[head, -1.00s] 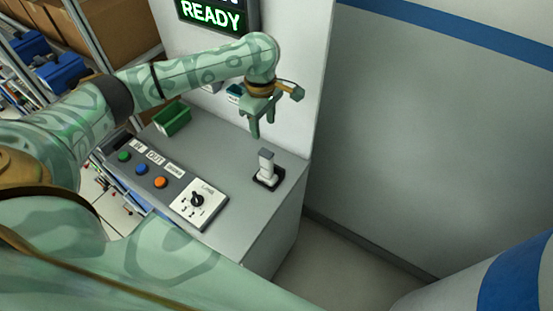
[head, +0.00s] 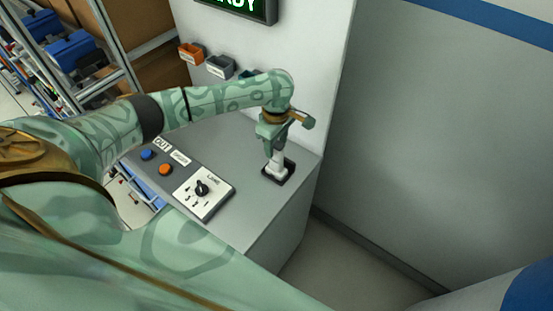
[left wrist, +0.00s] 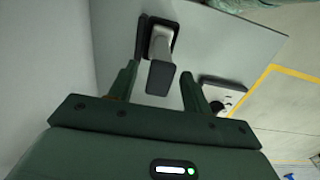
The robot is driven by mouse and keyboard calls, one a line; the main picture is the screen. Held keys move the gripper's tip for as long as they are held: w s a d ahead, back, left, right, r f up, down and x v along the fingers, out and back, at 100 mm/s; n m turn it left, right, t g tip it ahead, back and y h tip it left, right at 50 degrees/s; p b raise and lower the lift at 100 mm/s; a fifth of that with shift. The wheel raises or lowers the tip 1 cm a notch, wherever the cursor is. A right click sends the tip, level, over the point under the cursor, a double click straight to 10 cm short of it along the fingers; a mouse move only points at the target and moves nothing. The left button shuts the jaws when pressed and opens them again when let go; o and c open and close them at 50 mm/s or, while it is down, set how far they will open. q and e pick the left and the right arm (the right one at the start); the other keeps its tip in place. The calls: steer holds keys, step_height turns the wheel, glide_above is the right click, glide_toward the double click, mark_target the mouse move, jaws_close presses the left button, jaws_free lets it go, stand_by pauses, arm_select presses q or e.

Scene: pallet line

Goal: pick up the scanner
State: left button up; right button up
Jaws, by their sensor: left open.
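The scanner (head: 277,163) is a light grey and white upright piece standing in a black holder (head: 284,178) on the grey console top. In the left wrist view the scanner (left wrist: 160,72) shows between and just ahead of the fingers, with its darker grey end toward me. My left gripper (head: 270,147) is over the scanner, pointing down, and hides its upper part in the head view. In the left wrist view my left gripper (left wrist: 160,85) is open, with one finger on each side of the scanner. I cannot tell whether a finger touches it. My right gripper is not in view.
The console top (head: 246,207) carries a white dial panel (head: 204,192), an orange button (head: 166,169) and a blue button (head: 147,155). A white wall panel with a lit sign (head: 240,5) and small bins (head: 220,67) rises behind. The console's right edge drops to the floor.

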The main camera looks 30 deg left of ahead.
mark_target(276, 160)
arm_select(q)
step_height(276, 160, down, 3)
steer(key=shift+r+b, duration=0.15)
steer(key=shift+b, duration=0.15)
steer(key=shift+r, duration=0.1)
jaws_close()
